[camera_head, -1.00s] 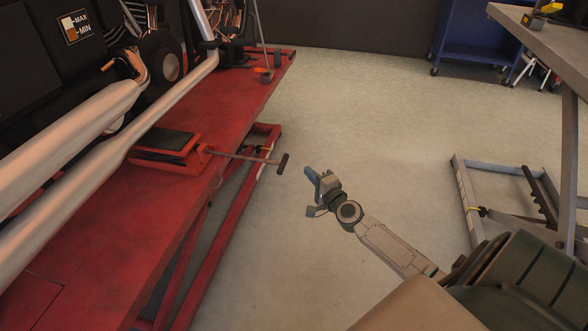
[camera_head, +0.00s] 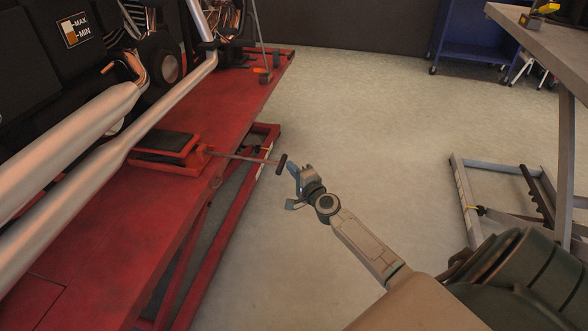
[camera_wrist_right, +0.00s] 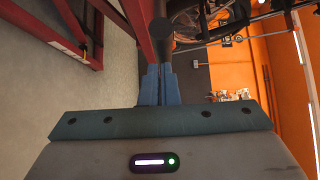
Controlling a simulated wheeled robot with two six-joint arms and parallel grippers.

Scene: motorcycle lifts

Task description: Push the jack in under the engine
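The red jack (camera_head: 165,152) with a black top pad sits on the red lift table, beside and partly behind the motorcycle's silver pipes. Its thin rod sticks out to the right past the table edge and ends in a dark crossbar handle (camera_head: 281,164). The engine (camera_head: 160,62) shows in part at the upper left, largely hidden by pipes and dark panels. My right gripper (camera_head: 292,171) is just right of the handle. In the wrist view its blue fingers (camera_wrist_right: 159,85) are together, with the dark handle end (camera_wrist_right: 160,32) right at their tips; contact is unclear. My left gripper is out of view.
The red lift table (camera_head: 145,235) has a red frame below its right edge. Open floor (camera_head: 370,120) lies right of it. A grey bench (camera_head: 550,45) and its frame stand at the right, with a blue cart (camera_head: 475,40) behind.

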